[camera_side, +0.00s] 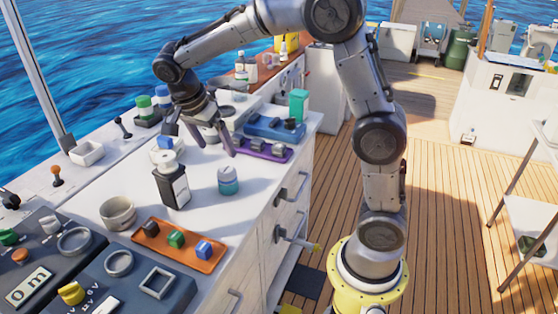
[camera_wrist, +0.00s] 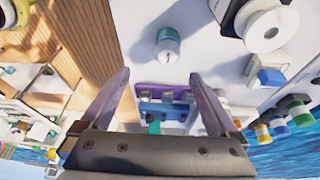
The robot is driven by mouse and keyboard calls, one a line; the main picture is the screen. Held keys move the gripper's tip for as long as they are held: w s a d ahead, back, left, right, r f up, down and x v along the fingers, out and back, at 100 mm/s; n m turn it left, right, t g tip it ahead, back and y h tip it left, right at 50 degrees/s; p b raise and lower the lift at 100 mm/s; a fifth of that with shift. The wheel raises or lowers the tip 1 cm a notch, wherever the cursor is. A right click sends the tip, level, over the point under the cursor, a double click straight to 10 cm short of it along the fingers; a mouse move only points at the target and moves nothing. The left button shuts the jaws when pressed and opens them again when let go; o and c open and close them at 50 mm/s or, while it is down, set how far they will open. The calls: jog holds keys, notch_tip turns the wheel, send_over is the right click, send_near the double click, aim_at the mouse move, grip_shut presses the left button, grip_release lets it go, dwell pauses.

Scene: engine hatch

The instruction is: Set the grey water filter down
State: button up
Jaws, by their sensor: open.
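A small cylinder with a grey top and a teal base (camera_side: 228,181), which looks like the grey water filter, stands upright on the white counter (camera_side: 205,225). It also shows in the wrist view (camera_wrist: 168,44), apart from my fingers. My gripper (camera_side: 216,149) is open with nothing between its fingers, above the counter and behind the cylinder in the side view. In the wrist view my open fingers (camera_wrist: 160,100) frame a purple tray (camera_wrist: 145,86) with several grey blocks. That tray is right of my gripper in the side view (camera_side: 285,157).
A blue tray (camera_side: 262,131) and a teal box (camera_side: 298,105) lie beyond the purple tray. An orange tray (camera_side: 150,247) with blocks and a grey cup (camera_side: 117,214) are nearer. The counter around the cylinder is clear.

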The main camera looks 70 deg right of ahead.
jog(key=s+a+r+n+t+y, duration=0.1)
jog(key=s+a+n+t+y, duration=0.1)
jog(key=s+n, duration=0.7)
jog(key=s+a+r+n+t+y, duration=0.2)
jog(key=s+a+n+t, duration=0.1)
jog(key=s+n, duration=0.6)
jog(key=s+t, duration=0.1)
jog(key=s, duration=0.3)
jog(key=shift+s+n, duration=0.3)
jog(key=shift+n, duration=0.1)
